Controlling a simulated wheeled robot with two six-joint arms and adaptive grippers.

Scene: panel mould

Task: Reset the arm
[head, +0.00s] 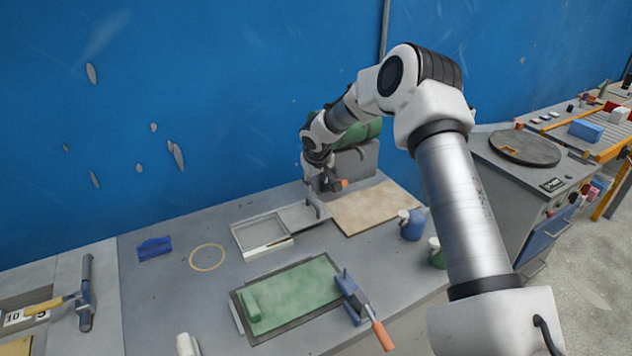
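My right arm reaches in from the right and bends down over the back of the grey bench (190,285). My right gripper (322,186) is above the bench near the back wall, behind a pale rectangular frame (262,235) and beside a brown board (372,206). It is small and dark here, and its fingers do not show clearly. An orange-tipped part (343,184) shows right beside it; I cannot tell whether they touch. My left gripper is not in view.
A green panel (300,290) lies in a dark frame at the front, with a blue clamp (350,296) with an orange handle at its right. Blue (413,224) and green (437,252) cups stand at right. A blue item (155,248) and yellow ring (208,257) lie left.

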